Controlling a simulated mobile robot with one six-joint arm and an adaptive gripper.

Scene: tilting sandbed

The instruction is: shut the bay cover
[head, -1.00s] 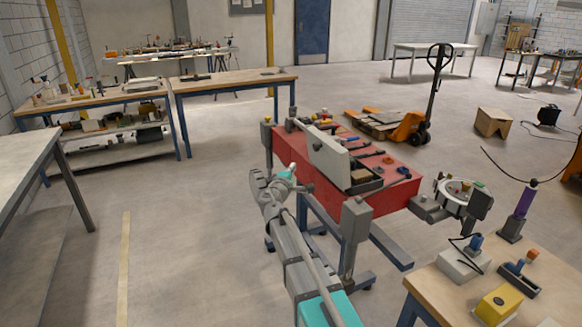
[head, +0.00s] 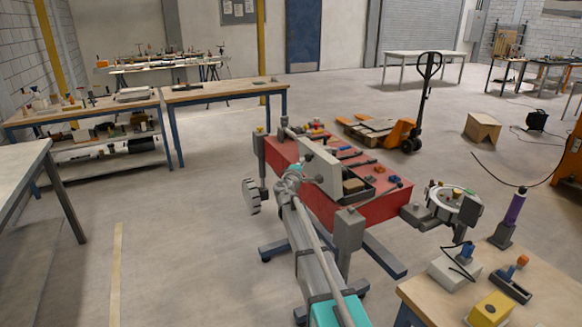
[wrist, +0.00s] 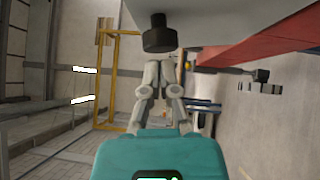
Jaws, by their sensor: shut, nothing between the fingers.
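The bay cover (head: 322,172) is a light grey panel standing open, tilted up from the red sandbed (head: 385,208). The open bay (head: 356,190) is a dark-rimmed recess to its right, partly hidden by the cover. My gripper (head: 297,168) is at the cover's left side in the head view, its fingertips not clear there. In the wrist view my gripper (wrist: 158,66) is shut and empty. A black knob (wrist: 159,36) lies just beyond the fingertips, beside the pale underside of a panel, likely the cover (wrist: 225,22). Contact cannot be told.
A grey handwheel (head: 250,196) is at the bed's left side, close to my arm. A grey post (head: 349,228) rises at the near corner. A wooden workbench (head: 540,290) with small devices stands at the lower right. Open floor lies to the left.

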